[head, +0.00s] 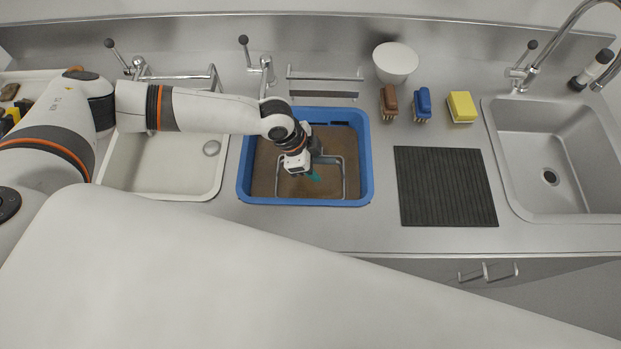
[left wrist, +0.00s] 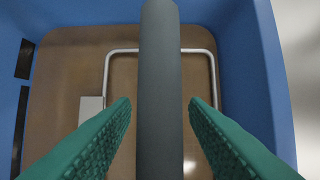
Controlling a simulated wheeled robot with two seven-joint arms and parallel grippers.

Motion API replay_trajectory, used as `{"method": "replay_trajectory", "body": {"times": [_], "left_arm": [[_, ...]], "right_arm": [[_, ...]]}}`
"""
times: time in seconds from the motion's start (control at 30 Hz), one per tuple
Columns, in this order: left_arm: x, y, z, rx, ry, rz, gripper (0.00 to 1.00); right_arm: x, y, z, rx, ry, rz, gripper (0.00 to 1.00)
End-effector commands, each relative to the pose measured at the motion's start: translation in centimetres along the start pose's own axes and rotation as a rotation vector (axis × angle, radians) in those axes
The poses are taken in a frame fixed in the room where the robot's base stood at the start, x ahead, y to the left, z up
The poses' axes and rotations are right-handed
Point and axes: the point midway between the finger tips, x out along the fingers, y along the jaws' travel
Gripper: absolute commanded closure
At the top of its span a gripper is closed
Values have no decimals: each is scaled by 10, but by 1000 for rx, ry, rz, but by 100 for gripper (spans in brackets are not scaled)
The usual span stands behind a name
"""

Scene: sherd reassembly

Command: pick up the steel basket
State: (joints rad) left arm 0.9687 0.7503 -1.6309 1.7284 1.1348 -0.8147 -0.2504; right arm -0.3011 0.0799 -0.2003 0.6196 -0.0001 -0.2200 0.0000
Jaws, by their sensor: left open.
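The steel basket (head: 345,178) sits inside the blue tub (head: 367,160); its thin wire rim shows above the brown bottom. My left gripper (head: 312,175) points down into the tub over the basket. In the left wrist view the green fingers (left wrist: 160,103) are apart, with a thick dark grey bar (left wrist: 159,80) between them. The bar looks like the basket's handle, and I see a gap on both sides of it. The wire rim (left wrist: 122,51) lies farther down behind it. The arm hides part of the basket in the head view. My right gripper is not in view.
A white sink (head: 150,180) is left of the tub. A black ribbed mat (head: 445,187) lies to the right, with brown, blue and yellow brushes (head: 461,106) and a white bowl (head: 395,62) behind. A steel sink (head: 555,150) is at the far right.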

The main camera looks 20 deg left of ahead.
Motion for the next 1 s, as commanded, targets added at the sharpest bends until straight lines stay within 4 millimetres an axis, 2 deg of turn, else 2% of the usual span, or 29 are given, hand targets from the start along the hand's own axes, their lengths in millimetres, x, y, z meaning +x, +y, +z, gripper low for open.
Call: {"method": "replay_trajectory", "body": {"times": [0.27,0.5,1.0], "left_arm": [[0,0,0,0,0,0,61],[0,0,0,0,0,0,100],[-6,1,3,1,-2,2,100]], "right_arm": [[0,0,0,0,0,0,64],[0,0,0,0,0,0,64],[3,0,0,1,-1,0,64]]}}
